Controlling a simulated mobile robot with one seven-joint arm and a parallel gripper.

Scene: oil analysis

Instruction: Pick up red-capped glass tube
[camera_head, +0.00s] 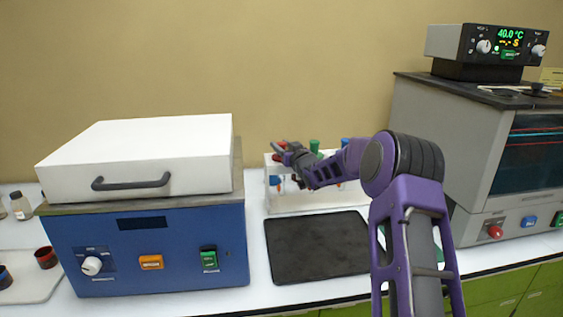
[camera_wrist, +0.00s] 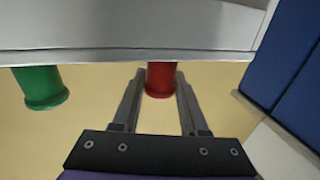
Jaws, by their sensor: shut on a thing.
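The red-capped glass tube shows its red cap (camera_wrist: 160,80) between my gripper's fingers in the wrist view; its glass is hidden behind a pale bar. My gripper (camera_wrist: 159,76) is shut on this cap from both sides. In the head view my gripper (camera_head: 281,152) is at the left end of the white tube rack (camera_head: 310,203), and the red cap (camera_head: 281,144) shows beside it. A green cap (camera_wrist: 40,88) is to the left in the wrist view; the green-capped tube (camera_head: 314,146) stands in the rack. Whether the red-capped tube is seated or raised, I cannot tell.
A blue machine with a white lid (camera_head: 150,250) stands left of the rack. A dark mat (camera_head: 318,247) lies in front of the rack, bare. A blue cap (camera_head: 346,142) shows farther right in the rack. A grey oven-like unit (camera_head: 440,145) stands at the right.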

